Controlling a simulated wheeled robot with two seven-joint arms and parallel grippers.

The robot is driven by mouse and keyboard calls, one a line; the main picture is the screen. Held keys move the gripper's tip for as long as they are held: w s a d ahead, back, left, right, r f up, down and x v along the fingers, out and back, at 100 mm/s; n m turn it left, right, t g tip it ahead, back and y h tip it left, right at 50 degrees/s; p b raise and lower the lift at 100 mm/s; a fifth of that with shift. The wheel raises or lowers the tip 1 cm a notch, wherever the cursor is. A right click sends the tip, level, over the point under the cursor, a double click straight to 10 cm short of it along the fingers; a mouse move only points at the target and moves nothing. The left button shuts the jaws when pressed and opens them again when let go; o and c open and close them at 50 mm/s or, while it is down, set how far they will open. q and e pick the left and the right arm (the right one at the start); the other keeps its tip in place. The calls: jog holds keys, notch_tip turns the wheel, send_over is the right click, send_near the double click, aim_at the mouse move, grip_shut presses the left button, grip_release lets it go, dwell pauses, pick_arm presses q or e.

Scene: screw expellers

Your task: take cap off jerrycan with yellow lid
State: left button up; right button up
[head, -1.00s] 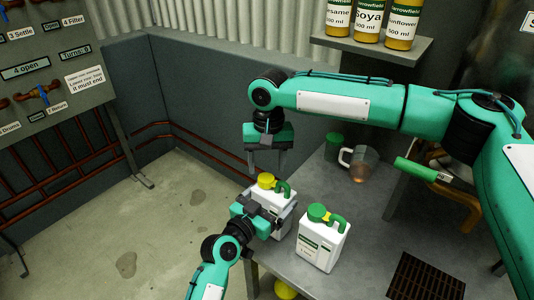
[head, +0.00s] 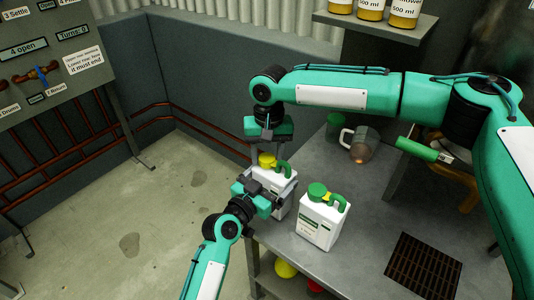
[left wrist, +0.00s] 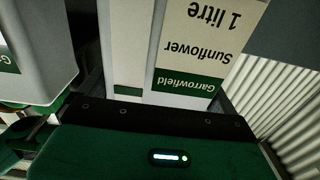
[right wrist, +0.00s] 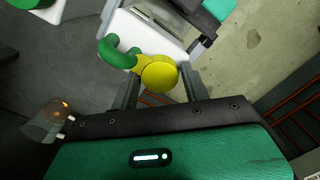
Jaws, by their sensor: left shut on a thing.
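The white jerrycan with the yellow lid (head: 284,182) stands upright near the table's left edge, with a green handle. My left gripper (head: 268,192) is shut on its body. The left wrist view shows its label (left wrist: 195,60), upside down, reading Sunflower 1 litre. The yellow cap (right wrist: 158,74) lies between the fingers of my right gripper (right wrist: 161,88), which points down from above. Those fingers are open, with a small gap showing on each side of the cap. In the head view the cap (head: 267,160) is partly hidden by the right fingers.
A second white jerrycan with a green lid (head: 320,220) stands close by on the right. A clear jug (head: 361,146) and a green container (head: 334,126) stand behind. A dark grate (head: 424,268) is at the table's front right. Oil bottles (head: 404,12) stand on a shelf.

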pick_arm(q)
jog(key=shift+f, duration=0.2)
pick_arm(e)
jog(key=shift+o, duration=0.9)
jog(key=shift+w+d+r, duration=0.1)
jog(key=shift+r, duration=2.15)
pick_arm(q)
jog(key=o, duration=1.5)
pick_arm(e)
jog(key=shift+w, duration=0.1)
